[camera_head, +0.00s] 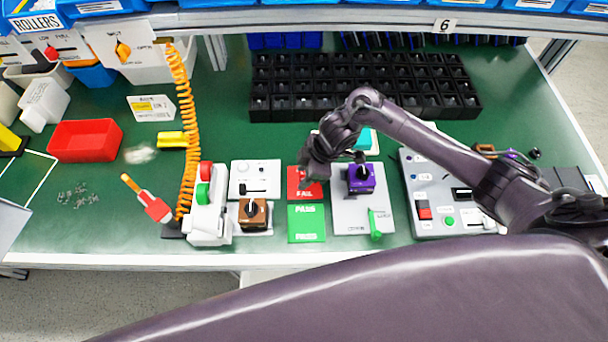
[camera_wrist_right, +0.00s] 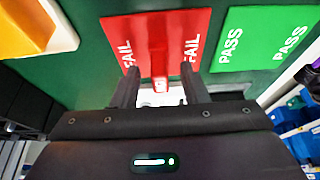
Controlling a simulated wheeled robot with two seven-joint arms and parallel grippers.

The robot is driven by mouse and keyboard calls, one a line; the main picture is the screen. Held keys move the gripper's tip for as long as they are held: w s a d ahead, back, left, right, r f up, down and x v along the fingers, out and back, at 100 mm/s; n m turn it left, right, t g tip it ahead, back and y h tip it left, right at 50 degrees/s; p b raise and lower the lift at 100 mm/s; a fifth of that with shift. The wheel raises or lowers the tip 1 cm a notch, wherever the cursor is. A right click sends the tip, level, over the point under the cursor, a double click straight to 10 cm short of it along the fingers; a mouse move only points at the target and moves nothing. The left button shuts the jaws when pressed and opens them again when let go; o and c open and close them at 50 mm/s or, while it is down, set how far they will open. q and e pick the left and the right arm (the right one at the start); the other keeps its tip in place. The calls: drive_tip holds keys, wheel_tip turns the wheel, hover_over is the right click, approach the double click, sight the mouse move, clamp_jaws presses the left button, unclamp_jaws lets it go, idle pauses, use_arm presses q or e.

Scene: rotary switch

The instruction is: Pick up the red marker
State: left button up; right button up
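The red marker (camera_wrist_right: 158,48) shows in the right wrist view as a narrow red bar over the middle of the red FAIL plate (camera_wrist_right: 118,38), its near end between my fingers. My right gripper (camera_wrist_right: 160,76) is open, with one dark finger on each side of the marker and gaps to both. In the head view my right gripper (camera_head: 313,174) is over the FAIL plate (camera_head: 305,194), and it hides the marker there. Whether the marker touches the plate I cannot tell. My left gripper is not in view.
The green PASS plate (camera_head: 306,225) lies just in front of the FAIL plate. Close on the right is a grey fixture with a purple switch block (camera_head: 361,179); on the left is a brown switch block (camera_head: 253,214). Black bins (camera_head: 290,105) stand behind.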

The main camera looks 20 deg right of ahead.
drive_tip(key=c, duration=0.9)
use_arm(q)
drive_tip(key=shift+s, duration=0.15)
use_arm(e)
clamp_jaws()
drive_tip(key=shift+r, duration=0.15)
